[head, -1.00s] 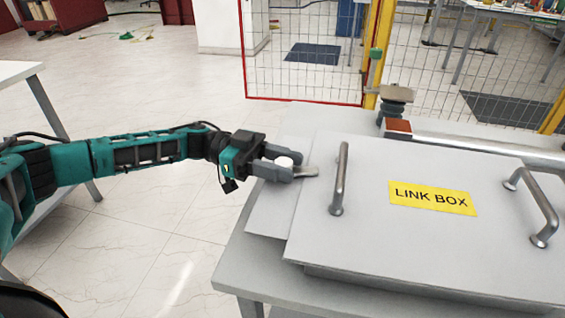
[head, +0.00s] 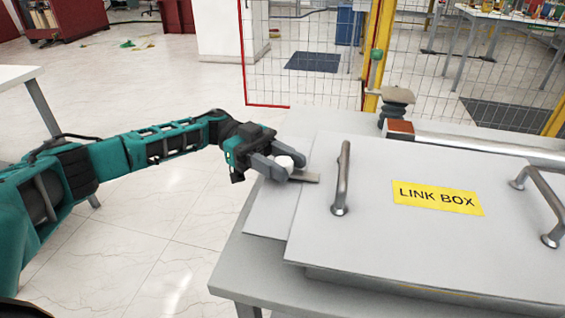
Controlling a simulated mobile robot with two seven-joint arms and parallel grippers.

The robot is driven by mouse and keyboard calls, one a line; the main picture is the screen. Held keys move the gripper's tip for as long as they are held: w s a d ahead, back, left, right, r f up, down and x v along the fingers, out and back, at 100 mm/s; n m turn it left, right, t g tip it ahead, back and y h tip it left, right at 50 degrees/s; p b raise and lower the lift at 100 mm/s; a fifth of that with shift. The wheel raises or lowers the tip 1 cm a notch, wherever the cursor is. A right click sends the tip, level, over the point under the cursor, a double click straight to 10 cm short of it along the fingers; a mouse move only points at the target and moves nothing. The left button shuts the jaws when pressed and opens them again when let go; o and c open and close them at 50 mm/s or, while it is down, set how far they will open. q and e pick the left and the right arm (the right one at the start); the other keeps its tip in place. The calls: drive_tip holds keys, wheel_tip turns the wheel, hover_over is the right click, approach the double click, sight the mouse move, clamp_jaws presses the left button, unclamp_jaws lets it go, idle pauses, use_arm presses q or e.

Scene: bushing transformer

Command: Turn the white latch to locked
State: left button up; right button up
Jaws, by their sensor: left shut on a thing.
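The white latch (head: 285,163) is a small round white knob near the left edge of the grey link box. A flat metal bar (head: 305,177) sticks out to its right, toward the lid. My left gripper (head: 284,168) comes in from the left and is shut on the latch, with one finger on the far side and one on the near side. The fingers hide part of the latch's base. My right gripper is not in view.
The link box lid (head: 400,240) carries a yellow label (head: 437,197) and two metal handles, the left one (head: 341,178) close to the right of the latch. An insulator-like post (head: 396,103) stands behind. A wire fence (head: 310,60) is at the back.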

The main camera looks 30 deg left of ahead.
use_arm(q)
drive_tip(key=shift+d+r, duration=0.1)
drive_tip(key=o, duration=0.9)
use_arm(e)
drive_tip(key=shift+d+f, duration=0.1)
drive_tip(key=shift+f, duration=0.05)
use_arm(q)
drive_tip(key=shift+w+a, duration=0.1)
drive_tip(key=shift+a, duration=0.3)
drive_tip(key=b+v, duration=0.8)
drive_tip(key=v, duration=0.4)
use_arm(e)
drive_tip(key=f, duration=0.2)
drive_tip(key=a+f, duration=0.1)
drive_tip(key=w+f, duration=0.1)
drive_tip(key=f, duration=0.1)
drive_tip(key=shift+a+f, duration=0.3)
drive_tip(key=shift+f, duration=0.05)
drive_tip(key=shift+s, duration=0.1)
